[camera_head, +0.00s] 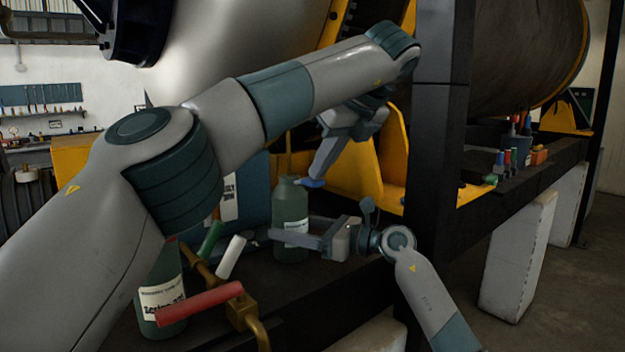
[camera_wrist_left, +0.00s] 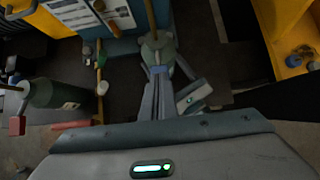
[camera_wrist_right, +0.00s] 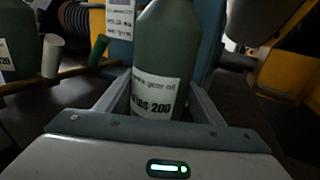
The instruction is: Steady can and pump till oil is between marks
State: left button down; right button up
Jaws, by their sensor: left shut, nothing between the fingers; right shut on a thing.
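A dark green oil can (camera_head: 290,210) with a white label stands upright on the dark bench, with a thin yellow tube (camera_head: 288,160) rising from its top. My right gripper (camera_head: 287,235) is shut around the can's body from the right. The right wrist view shows a finger on each side of the can (camera_wrist_right: 160,50), its label reading "gear oil". My left gripper (camera_head: 317,172) is shut and empty, just above and right of the can's top. A small blue piece (camera_head: 311,183) shows at its tips; I cannot tell whether they touch. No oil level or marks are visible.
A second green can (camera_head: 160,270) stands at the left. A brass pipe with a red handle (camera_head: 200,303) is in front, near green (camera_head: 211,240) and white (camera_head: 231,257) handles. A yellow bracket (camera_head: 395,160) and a dark post (camera_head: 436,130) bound the right side.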

aim_at(319, 182)
pick_arm(q)
jog(key=shift+f, duration=0.2)
jog(key=shift+a+f, duration=0.1)
jog(key=shift+f, duration=1.35)
pick_arm(e)
jog(key=shift+s, duration=0.1)
pick_arm(q)
jog(key=shift+r, duration=0.1)
jog(key=shift+s+d+r, duration=0.3)
jog(key=shift+s+d, duration=0.2)
jog(key=shift+s, duration=0.15)
jog(key=shift+s+d+r, duration=0.25)
jog(key=shift+s+d, duration=0.25)
jog(key=shift+s, duration=0.1)
jog(key=v, duration=1.2)
